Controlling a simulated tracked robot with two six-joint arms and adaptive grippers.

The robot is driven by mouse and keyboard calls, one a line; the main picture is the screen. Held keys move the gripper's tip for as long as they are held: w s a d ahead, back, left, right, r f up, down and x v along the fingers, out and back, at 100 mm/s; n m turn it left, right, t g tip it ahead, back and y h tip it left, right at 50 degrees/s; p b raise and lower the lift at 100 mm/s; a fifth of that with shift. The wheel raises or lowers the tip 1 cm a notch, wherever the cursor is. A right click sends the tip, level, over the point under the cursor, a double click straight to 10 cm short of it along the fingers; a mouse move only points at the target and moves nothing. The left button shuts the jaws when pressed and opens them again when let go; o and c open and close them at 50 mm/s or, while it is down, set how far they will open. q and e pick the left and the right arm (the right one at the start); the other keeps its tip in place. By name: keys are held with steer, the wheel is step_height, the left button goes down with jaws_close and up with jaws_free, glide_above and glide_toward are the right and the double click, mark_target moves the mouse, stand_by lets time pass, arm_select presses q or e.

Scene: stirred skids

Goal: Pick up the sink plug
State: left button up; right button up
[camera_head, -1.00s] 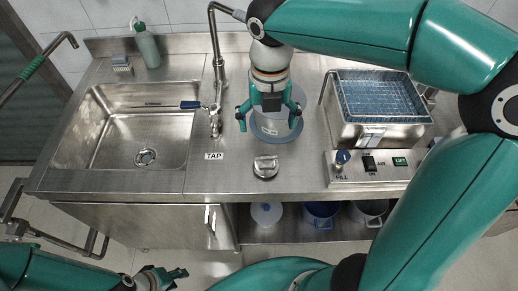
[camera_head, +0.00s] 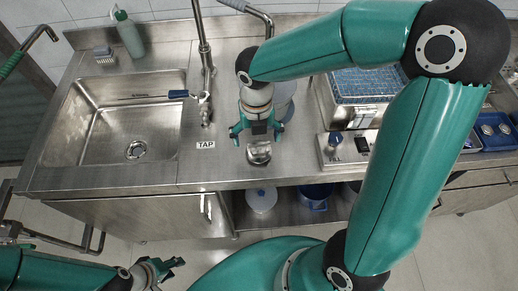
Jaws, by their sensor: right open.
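The sink plug (camera_head: 259,154), a small round metal piece with a raised grip on top, sits on the steel counter near its front edge, right of the TAP label. My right gripper (camera_head: 256,141) points down over the plug's back edge, its fingers spread to either side. It is open and empty; I cannot tell whether it touches the plug. The steel sink (camera_head: 110,125) is at the left, its round drain uncovered. My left gripper (camera_head: 165,272) hangs low at the bottom left, away from the counter; its jaw opening is unclear.
A clear container (camera_head: 286,100) is partly hidden behind my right gripper. A control panel (camera_head: 325,152) and a wire-basket bath (camera_head: 362,85) are to the right. A green bottle (camera_head: 130,38) stands behind the sink.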

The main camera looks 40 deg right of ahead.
mark_target(259, 143)
steer(key=f, duration=0.4)
steer(key=shift+d+f, duration=0.15)
steer(key=shift+d, duration=0.05)
steer(key=shift+s, duration=0.1)
steer(key=shift+c, duration=0.2)
steer(key=c, duration=1.3)
steer(key=shift+o, duration=0.2)
steer(key=shift+r, duration=0.2)
